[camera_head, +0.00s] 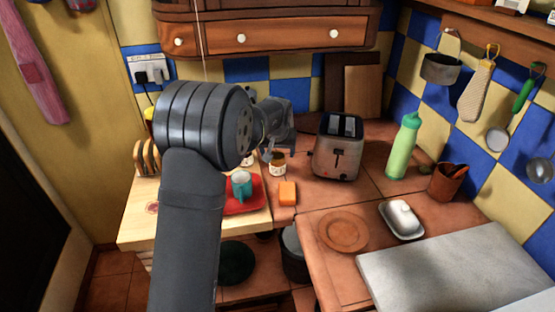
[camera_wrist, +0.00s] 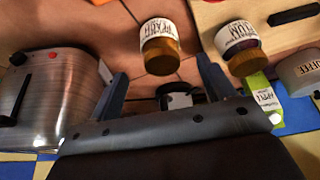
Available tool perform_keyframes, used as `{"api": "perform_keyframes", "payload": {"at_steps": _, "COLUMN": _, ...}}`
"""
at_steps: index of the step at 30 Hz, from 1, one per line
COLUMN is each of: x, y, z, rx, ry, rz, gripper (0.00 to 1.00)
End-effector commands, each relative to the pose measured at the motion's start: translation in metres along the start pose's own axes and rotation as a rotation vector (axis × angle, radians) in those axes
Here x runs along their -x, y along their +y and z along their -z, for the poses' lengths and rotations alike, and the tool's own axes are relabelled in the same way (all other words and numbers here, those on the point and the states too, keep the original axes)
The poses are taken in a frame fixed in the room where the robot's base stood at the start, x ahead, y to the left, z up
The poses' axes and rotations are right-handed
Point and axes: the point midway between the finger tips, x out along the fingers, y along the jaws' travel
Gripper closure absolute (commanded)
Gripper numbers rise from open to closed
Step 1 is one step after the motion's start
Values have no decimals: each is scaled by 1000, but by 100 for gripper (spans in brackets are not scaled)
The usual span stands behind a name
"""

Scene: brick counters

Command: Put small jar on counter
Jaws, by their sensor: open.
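A small jar (camera_head: 277,163) with a white label and a brownish lid stands on the tiled counter (camera_head: 300,190), left of the toaster. In the wrist view the same-looking jar (camera_wrist: 160,47) is just beyond the fingertips, between them and apart from them. A second labelled jar (camera_wrist: 238,46) with a brown lid is to its right, near the wooden board. My gripper (camera_wrist: 163,82) is open, with nothing held between its fingers. In the head view my arm hides part of the area left of the jar.
The toaster (camera_head: 338,148) is close on the right. An orange block (camera_head: 288,193) and a red tray (camera_head: 243,197) with a teal mug (camera_head: 241,184) are in front. A green bottle (camera_head: 404,147) stands farther right. Bare tiles lie right of the orange block.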

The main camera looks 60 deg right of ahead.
Motion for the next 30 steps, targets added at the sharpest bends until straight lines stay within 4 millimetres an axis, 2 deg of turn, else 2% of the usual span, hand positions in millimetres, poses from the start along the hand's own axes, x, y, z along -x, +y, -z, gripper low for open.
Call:
{"api": "perform_keyframes", "payload": {"at_steps": 3, "x": 17, "y": 0, "z": 0, "rx": 0, "ry": 0, "rz": 0, "gripper": 25}}
{"api": "perform_keyframes", "payload": {"at_steps": 7, "x": 27, "y": 0, "z": 0, "rx": 0, "ry": 0, "rz": 0, "gripper": 25}}
{"api": "perform_keyframes", "payload": {"at_steps": 19, "x": 28, "y": 0, "z": 0, "rx": 0, "ry": -1, "rz": 0, "gripper": 25}}
{"api": "perform_keyframes", "payload": {"at_steps": 23, "x": 20, "y": 0, "z": -1, "rx": 0, "ry": -3, "rz": 1, "gripper": 25}}
{"api": "perform_keyframes", "payload": {"at_steps": 30, "x": -21, "y": 0, "z": -1, "rx": 0, "ry": -5, "rz": 1, "gripper": 25}}
